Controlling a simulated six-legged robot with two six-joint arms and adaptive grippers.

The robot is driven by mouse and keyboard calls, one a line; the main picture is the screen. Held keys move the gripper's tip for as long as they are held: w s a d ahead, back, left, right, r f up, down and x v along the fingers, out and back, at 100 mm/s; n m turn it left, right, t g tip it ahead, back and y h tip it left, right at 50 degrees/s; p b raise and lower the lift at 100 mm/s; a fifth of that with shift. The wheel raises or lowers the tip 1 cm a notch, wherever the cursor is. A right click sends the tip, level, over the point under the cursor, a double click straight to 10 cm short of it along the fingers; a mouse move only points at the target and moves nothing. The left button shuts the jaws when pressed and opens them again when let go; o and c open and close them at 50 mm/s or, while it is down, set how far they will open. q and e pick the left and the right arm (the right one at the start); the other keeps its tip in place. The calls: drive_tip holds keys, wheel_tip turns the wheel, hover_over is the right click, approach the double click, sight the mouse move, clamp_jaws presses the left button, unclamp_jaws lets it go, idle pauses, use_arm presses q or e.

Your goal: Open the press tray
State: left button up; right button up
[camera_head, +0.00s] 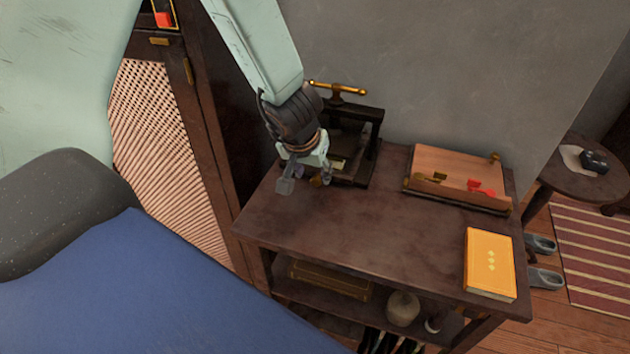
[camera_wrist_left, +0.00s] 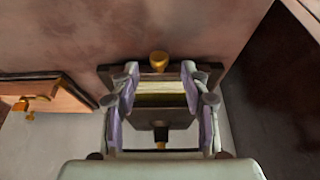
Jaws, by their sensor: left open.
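The press (camera_head: 372,135) is a dark frame with a brass T-handle on top, standing at the back left of the wooden table. Its tray (camera_wrist_left: 146,87) shows between my fingers in the left wrist view, with a brass knob (camera_wrist_left: 159,61) on its front. In the head view the knob (camera_head: 318,181) is beside my fingertips. My left gripper (camera_head: 306,184) is open in front of the press, and its fingers (camera_wrist_left: 159,72) are spread to either side of the knob. I cannot tell whether they touch the tray. My arm hides part of the press. My right gripper is not in view.
A wooden slanted box (camera_head: 460,168) with red and brass pieces stands right of the press. A yellow book (camera_head: 490,262) lies at the table's (camera_head: 350,225) front right. The table's middle is clear. A lattice cabinet door (camera_head: 165,140) is at left.

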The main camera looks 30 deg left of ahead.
sight(316, 179)
use_arm(q)
drive_tip(key=b+x, duration=0.1)
drive_tip(key=x, duration=0.2)
drive_tip(key=shift+w+d, duration=0.15)
drive_tip(key=shift+w, duration=0.05)
drive_tip(key=shift+f, duration=0.2)
drive_tip(key=shift+s, duration=0.25)
drive_tip(key=shift+w+f, duration=0.1)
drive_tip(key=shift+w, duration=0.3)
drive_tip(key=shift+c, duration=1)
drive_tip(key=shift+s, duration=0.25)
drive_tip(key=shift+c, duration=1.4)
drive_tip(key=shift+w, duration=0.1)
clamp_jaws()
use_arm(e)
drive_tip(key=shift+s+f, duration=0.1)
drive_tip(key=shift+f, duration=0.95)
